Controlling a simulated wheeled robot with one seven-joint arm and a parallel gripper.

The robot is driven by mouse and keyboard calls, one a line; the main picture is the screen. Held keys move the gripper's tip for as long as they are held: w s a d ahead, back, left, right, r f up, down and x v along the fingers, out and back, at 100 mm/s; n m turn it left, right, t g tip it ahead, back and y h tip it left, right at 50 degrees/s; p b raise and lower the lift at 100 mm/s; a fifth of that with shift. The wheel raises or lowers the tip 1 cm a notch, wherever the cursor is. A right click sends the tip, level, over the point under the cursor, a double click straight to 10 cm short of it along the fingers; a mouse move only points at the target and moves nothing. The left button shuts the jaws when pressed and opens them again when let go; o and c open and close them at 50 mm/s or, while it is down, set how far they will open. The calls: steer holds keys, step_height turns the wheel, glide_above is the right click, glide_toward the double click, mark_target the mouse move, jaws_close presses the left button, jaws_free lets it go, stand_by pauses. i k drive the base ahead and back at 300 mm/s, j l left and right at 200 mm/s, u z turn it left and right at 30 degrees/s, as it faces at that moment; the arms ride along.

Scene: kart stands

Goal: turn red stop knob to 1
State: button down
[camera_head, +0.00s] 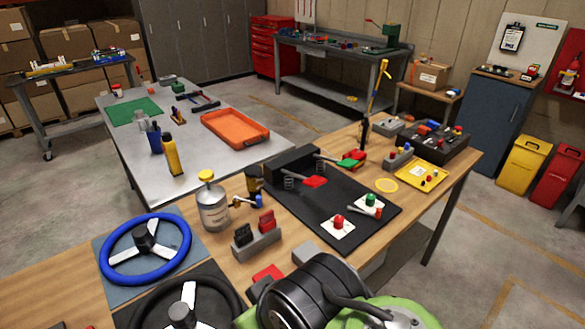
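The red knob (338,221) sits on a white square plate at the near end of a black panel (290,208) on the wooden table. Its markings and pointer are too small to read. A green knob (370,200) sits on a second white plate just behind and to the right of it. My gripper is not clearly visible. A large black and green body fills the bottom middle, near the red knob in the picture; I cannot tell whether it is part of my arm.
Two pedals, one red (315,181) and one green (351,160), stand at the panel's far end. A block with black and red switches (257,238), a metal canister (212,204) and a blue steering wheel (145,250) lie left. A yellow tray (408,177) is right.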

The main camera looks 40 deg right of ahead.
mark_target(339, 221)
steer(key=z, duration=1.4)
